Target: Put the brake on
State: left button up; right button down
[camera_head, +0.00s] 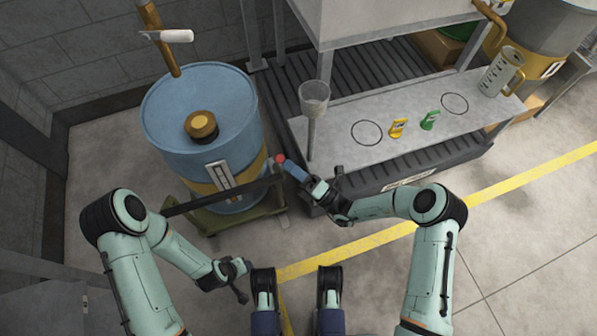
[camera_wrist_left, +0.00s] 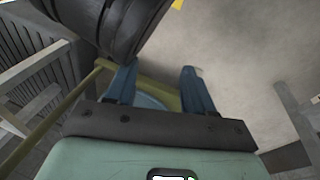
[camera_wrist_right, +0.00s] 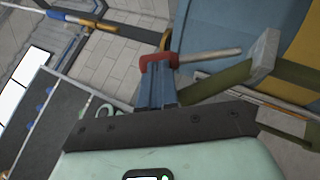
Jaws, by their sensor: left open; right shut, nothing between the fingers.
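A blue drum (camera_head: 200,105) with a yellow band stands upright on a green wheeled cart (camera_head: 208,219). A small red piece (camera_head: 280,158), perhaps the brake handle, shows at the cart's right side. In the right wrist view the red piece (camera_wrist_right: 159,63) has a grey rod beside it. My right gripper (camera_head: 291,167) is shut and empty, its tips right at the red piece; I cannot tell whether they touch. In the left wrist view my left gripper (camera_wrist_left: 158,75) is open and empty, with the cart's frame beyond; its fingers are unclear in the head view.
A grey bench (camera_head: 455,125) at the right carries a yellow item (camera_head: 397,128), a green item (camera_head: 430,120) and a measuring jug (camera_head: 497,75). A funnel (camera_head: 314,97) stands at its left end. A pump (camera_head: 168,38) rises behind the drum. The floor in front is clear.

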dwell(0.3)
jog(key=w+a+r+m+g+h+p, duration=0.2)
jog(key=w+r+m+g+h+p, duration=0.2)
jog(key=w+m+h+p, duration=0.55)
pick_arm(q)
jog(key=s+d+r+g+h+p, duration=0.1)
jog(key=s+d+r+g+p, duration=0.1)
jog(key=s+r, duration=0.3)
jog(key=s+d+r+m+g+h+p, duration=0.1)
jog(key=s+d+r+p, duration=0.3)
jog(key=r, duration=0.7)
jog(key=shift+s+d+r+g, duration=0.15)
jog(key=shift+s+d+g, duration=0.2)
jog(key=shift+s, duration=0.4)
pick_arm(e)
jog(key=s+d+r+n+y, duration=0.2)
jog(key=s+d+r+n, duration=0.1)
jog(key=s+d, duration=0.6)
jog(key=shift+s+d+r, duration=0.35)
jog(key=shift+d+r, duration=0.3)
